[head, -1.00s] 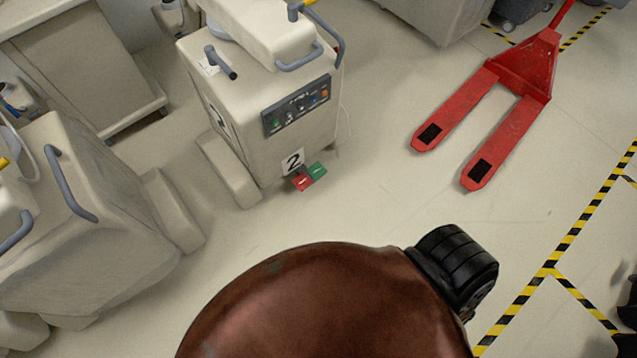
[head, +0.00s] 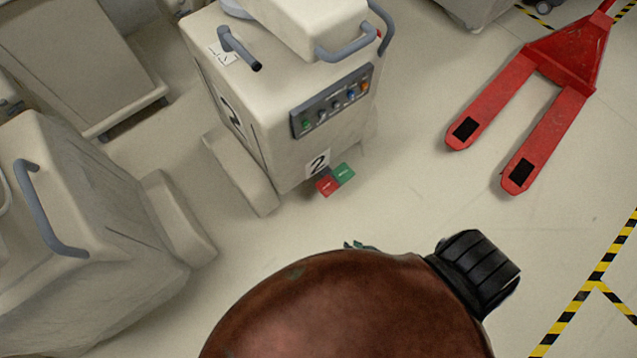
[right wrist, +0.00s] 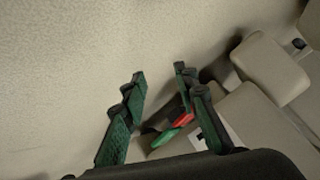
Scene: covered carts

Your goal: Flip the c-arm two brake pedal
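The c-arm two cart (head: 240,110) is a cream covered cart marked "2" with a control panel. Its brake pedal sits low at its front corner, with a red half (head: 327,186) and a green half (head: 344,174), just below the "2" label. In the right wrist view the red half (right wrist: 181,118) and green half (right wrist: 166,136) show beside the right-hand finger, partly hidden by it. My right gripper (right wrist: 160,73) is open with nothing between its fingertips. My left gripper is not in view.
A second covered cart (head: 100,230) stands at the left. A red pallet jack (head: 545,95) lies to the right of cart two. Floor between them and in front of the pedal is clear. Yellow-black tape (head: 585,290) marks the floor at the right.

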